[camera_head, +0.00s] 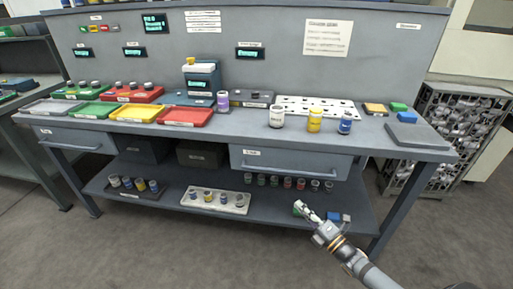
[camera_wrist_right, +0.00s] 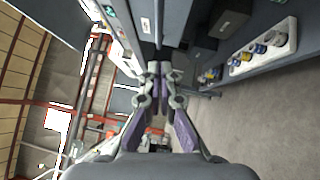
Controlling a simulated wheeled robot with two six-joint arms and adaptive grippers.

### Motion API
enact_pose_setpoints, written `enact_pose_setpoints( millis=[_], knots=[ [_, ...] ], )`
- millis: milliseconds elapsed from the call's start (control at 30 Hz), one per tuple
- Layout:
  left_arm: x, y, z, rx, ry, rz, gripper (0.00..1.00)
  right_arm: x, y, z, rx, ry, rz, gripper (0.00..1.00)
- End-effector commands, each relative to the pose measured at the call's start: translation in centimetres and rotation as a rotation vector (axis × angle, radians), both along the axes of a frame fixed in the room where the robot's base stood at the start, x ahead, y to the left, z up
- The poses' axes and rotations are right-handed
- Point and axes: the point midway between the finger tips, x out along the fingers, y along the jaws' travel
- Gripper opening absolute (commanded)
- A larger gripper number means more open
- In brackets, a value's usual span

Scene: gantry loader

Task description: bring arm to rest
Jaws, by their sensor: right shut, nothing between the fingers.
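My right gripper (camera_head: 305,212) is in front of the workbench (camera_head: 250,131), at the height of its lower shelf in the head view. Its arm comes in from the bottom right. In the right wrist view the fingers of the right gripper (camera_wrist_right: 160,72) are together at the tips, with nothing between them. It touches nothing that I can see. My left gripper does not show in either view.
The bench top holds colored trays (camera_head: 186,117), a white jar (camera_head: 277,117), a yellow jar (camera_head: 315,120) and a blue jar (camera_head: 345,123). The lower shelf carries a white tray (camera_head: 240,208) of small jars. A wire cage (camera_head: 455,125) stands at right. Front floor is clear.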

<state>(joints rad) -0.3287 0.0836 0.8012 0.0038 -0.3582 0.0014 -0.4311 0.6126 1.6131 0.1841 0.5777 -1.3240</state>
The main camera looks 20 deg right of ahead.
Motion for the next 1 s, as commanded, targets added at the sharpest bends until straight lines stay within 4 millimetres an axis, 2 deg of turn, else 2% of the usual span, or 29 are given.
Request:
enact_pose_setpoints(
  millis=[100, 167, 267, 367, 400, 467, 500, 567, 600, 700, 800, 1000],
  knots=[
    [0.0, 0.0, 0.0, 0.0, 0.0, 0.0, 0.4, 0.0, -0.1, -0.4, 0.008, 0.012, -0.005, 0.0],
    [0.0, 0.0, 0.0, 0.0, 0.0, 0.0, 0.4, -0.1, -0.6, -1.8, 0.038, 0.054, -0.026, 0.0],
    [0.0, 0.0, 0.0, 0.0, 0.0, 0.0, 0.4, -0.8, -2.3, -7.2, 0.159, 0.211, -0.104, 0.0],
    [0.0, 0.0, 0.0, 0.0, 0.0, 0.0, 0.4, -3.2, -4.0, -15.3, 0.356, 0.437, -0.242, 0.0],
    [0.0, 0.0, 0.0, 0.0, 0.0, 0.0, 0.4, -4.6, -4.3, -18.6, 0.44, 0.527, -0.305, 0.0],
    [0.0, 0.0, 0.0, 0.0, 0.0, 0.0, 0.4, -7.2, -4.5, -23.5, 0.566, 0.656, -0.407, 0.0],
    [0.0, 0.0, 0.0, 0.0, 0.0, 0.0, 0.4, -9.2, -4.4, -26.5, 0.648, 0.736, -0.477, 0.0],
    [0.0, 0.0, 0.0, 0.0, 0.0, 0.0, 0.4, -12.4, -3.7, -30.6, 0.768, 0.847, -0.588, 0.0],
    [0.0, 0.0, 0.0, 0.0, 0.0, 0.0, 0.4, -14.6, -3.1, -33.1, 0.84, 0.914, -0.662, 0.0],
    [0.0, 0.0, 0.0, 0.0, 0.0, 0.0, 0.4, -19.9, -1.1, -37.8, 0.99, 1.05, -0.834, 0.0],
    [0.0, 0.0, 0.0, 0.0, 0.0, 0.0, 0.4, -24.6, 1.1, -41.1, 1.102, 1.152, -0.99, 0.0],
    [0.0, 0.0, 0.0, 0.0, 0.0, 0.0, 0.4, -33.0, 5.9, -45.0, 1.259, 1.3, -1.28, 0.0]
  ],
)
